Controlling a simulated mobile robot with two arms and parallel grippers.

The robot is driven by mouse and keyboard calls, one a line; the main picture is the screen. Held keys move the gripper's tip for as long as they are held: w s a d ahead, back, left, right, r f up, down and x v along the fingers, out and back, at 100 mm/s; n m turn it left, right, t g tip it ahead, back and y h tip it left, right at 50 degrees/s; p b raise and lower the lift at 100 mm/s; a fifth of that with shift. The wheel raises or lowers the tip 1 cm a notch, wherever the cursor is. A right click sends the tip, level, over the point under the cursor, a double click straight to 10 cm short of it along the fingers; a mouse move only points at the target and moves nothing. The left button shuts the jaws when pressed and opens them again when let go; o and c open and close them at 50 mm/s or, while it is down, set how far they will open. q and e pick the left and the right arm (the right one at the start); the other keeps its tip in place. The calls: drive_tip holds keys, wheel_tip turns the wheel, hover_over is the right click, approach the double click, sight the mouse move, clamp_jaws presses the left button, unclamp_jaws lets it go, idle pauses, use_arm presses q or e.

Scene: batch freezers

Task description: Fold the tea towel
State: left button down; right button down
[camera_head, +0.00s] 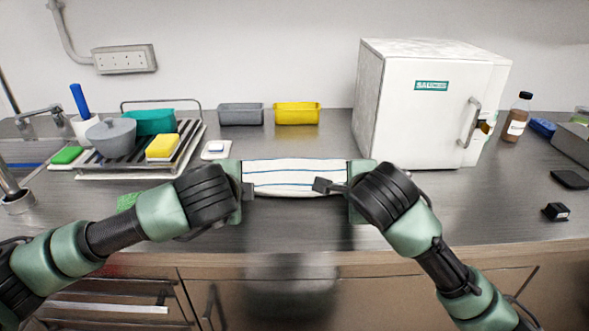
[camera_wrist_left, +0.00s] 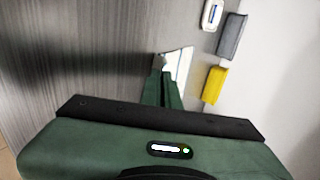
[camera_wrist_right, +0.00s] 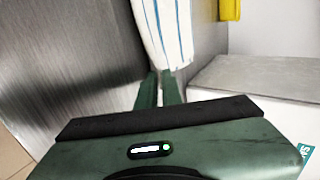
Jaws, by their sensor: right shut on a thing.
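The tea towel (camera_head: 293,177) is white with thin blue stripes. In the head view it stretches as a narrow band between my two grippers, its lower edge sagging slightly. My left gripper (camera_head: 246,190) is at its left end; in the left wrist view its fingers (camera_wrist_left: 164,72) are close together with the towel (camera_wrist_left: 181,68) at their tips. My right gripper (camera_head: 325,186) is shut on the right end; in the right wrist view the towel (camera_wrist_right: 163,30) runs away from the fingers (camera_wrist_right: 160,85). The fingers partly hide the gripped ends.
A white batch freezer (camera_head: 412,115) stands right of the towel. A grey tub (camera_head: 241,114) and a yellow tub (camera_head: 297,114) stand behind it. A drying rack (camera_head: 130,172) with dishes and a sponge is at left. A brown bottle (camera_head: 517,118) stands at right. The front counter is mostly clear.

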use_arm(q)
drive_tip(key=c, duration=1.3)
unclamp_jaws()
use_arm(e)
drive_tip(key=c, duration=1.3)
unclamp_jaws()
use_arm(q)
drive_tip(key=s+r, duration=0.2)
drive_tip(key=r, duration=0.1)
drive_tip(key=s+r, duration=0.2)
drive_tip(key=r, duration=0.1)
drive_tip(key=s+r, duration=0.2)
drive_tip(key=r, duration=0.1)
use_arm(e)
drive_tip(key=s+r, duration=0.2)
drive_tip(key=r, duration=0.1)
drive_tip(key=s+r, duration=0.2)
drive_tip(key=r, duration=0.1)
drive_tip(key=s+r, duration=0.2)
drive_tip(key=r, duration=0.1)
